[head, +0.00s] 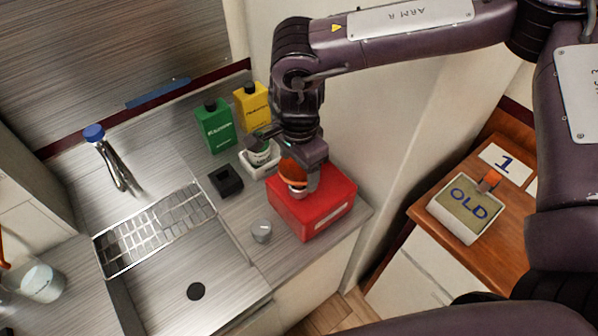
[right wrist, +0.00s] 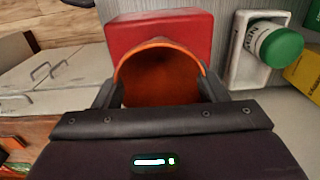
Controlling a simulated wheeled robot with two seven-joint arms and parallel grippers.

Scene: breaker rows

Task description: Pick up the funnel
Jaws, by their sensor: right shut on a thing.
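The orange funnel (head: 292,173) is at my right gripper (head: 303,178) in the head view, at the back left part of the red box (head: 325,212). In the right wrist view the funnel's wide orange mouth (right wrist: 160,78) faces the camera, between the two dark fingers (right wrist: 160,95). The right gripper is shut on the funnel. The red box (right wrist: 165,30) shows behind it. I cannot tell whether the funnel touches the box. My left gripper is not in view.
A white tray (head: 249,169) with a green-lidded jar (right wrist: 276,45) stands beside the box. Green (head: 214,130) and yellow (head: 255,108) bottles stand behind. A black holder (head: 226,182) and grey cap (head: 261,231) are left of the box. The sink rack (head: 160,225) lies further left.

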